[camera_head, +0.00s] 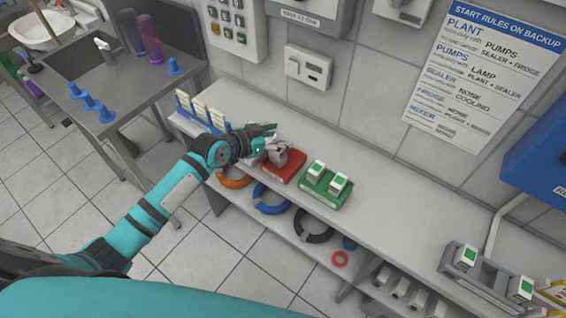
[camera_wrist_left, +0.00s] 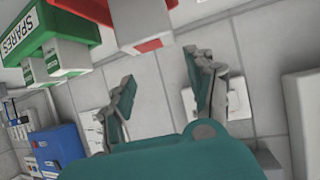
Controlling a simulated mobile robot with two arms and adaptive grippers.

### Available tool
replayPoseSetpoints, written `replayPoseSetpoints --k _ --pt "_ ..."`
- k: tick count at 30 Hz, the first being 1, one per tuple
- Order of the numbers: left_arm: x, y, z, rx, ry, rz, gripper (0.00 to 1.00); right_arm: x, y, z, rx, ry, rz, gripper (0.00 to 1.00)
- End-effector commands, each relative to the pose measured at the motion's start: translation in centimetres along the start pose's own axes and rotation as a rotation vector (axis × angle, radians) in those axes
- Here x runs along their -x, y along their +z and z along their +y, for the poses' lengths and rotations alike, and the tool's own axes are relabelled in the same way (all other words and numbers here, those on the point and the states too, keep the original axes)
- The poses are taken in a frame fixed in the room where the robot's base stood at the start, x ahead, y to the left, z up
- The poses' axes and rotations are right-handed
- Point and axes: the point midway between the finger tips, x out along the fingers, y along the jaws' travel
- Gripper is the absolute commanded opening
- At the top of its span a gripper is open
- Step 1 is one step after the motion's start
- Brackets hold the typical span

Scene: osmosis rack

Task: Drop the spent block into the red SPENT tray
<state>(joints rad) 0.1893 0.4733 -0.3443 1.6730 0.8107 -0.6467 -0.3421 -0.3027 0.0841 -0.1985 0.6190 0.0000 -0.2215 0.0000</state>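My left gripper (camera_head: 266,138) is above the back left of the red SPENT tray (camera_head: 291,165). In the left wrist view its two fingers (camera_wrist_left: 163,92) are spread apart, with only wall tiles between them. The spent block (camera_head: 279,156), greyish, stands at the tray's left part, looking slightly tilted. In the wrist view the block (camera_wrist_left: 143,14) has a red end and lies outside the fingers; the red tray (camera_wrist_left: 85,8) is beside it. I cannot tell whether the block rests fully on the tray floor. My right gripper is not in view.
The green SPARES tray (camera_head: 322,192) with two white blocks stands right of the red tray. A rack (camera_head: 195,112) of pale cards is at the left. The bench (camera_head: 400,215) is clear to the right, up to a grey holder (camera_head: 490,284) with green-labelled blocks. The tiled wall is close behind.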

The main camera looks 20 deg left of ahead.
Motion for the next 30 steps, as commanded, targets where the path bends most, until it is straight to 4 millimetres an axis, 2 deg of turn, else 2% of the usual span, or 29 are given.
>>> replayPoseSetpoints --k 1,3,11,14,17,24,30 --pt "0.0 0.0 0.0 0.0 0.0 0.001 0.65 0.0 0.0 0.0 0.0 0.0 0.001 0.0" --pt "0.0 0.0 0.0 0.0 0.0 0.0 0.74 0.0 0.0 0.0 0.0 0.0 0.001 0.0" --pt "0.0 0.1 0.0 0.0 0.0 -0.001 0.74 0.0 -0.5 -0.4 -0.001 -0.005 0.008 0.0" --pt "0.6 0.1 0.0 0.0 0.0 -0.001 0.74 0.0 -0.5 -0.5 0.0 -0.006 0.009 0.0" --pt "2.0 0.2 0.0 -0.003 0.0 -0.003 0.74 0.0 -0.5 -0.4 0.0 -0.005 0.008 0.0" --pt "7.1 0.2 0.0 -0.003 0.0 -0.004 0.74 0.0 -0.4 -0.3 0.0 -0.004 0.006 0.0" --pt "10.5 0.2 0.0 -0.002 0.0 -0.003 0.74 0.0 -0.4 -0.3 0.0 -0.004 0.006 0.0"
